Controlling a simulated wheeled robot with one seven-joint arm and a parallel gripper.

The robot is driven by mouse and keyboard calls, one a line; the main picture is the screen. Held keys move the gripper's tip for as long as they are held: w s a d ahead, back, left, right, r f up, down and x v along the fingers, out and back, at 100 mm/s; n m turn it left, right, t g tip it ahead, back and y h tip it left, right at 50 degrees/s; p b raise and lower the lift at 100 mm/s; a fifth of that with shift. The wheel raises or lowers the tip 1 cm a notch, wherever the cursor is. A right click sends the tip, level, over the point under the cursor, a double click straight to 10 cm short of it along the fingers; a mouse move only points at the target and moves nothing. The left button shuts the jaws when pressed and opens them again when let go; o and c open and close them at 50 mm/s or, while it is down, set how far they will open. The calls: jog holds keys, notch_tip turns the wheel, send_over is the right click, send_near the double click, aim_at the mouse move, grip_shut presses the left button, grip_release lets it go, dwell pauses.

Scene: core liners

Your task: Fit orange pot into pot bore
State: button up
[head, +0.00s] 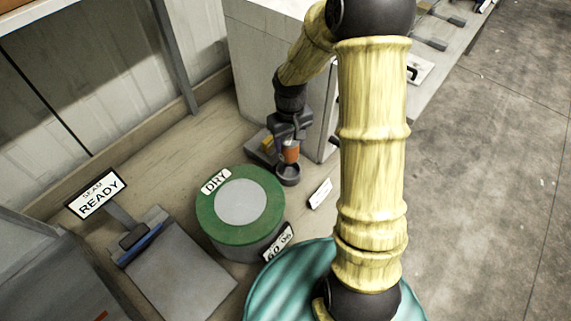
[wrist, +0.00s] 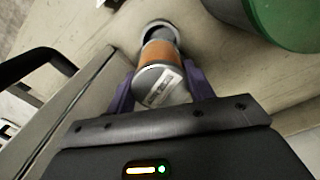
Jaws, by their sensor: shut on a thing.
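The orange pot (head: 291,153) is a short cylinder with an orange band. In the wrist view the orange pot (wrist: 164,56) shows a grey end with a white label facing the camera. My gripper (head: 284,143) is shut on it; in the wrist view the purple fingers of my gripper (wrist: 161,88) sit on either side of it. The pot bore (head: 288,174) is a dark round cup just below the pot in the head view. The bore (wrist: 158,28) shows beyond the pot's far end in the wrist view, partly covered. I cannot tell whether the pot touches it.
A green-rimmed round drum (head: 208,214) marked DRY stands left of the bore. A grey cabinet (head: 262,70) stands close behind my gripper. A small white card (head: 320,193) lies to the right. A SEAM READY sign (head: 96,194) stands at the left.

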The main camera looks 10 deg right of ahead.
aim_at(289, 153)
jog(key=shift+s+r, duration=0.1)
jog(key=shift+f+p, duration=0.4)
jog(key=shift+f, duration=2.55)
jog(key=shift+f+p, duration=0.3)
jog(key=shift+f, duration=1.8)
jog(key=shift+f, duration=0.15)
jog(key=o, duration=1)
jog(key=shift+o, duration=0.2)
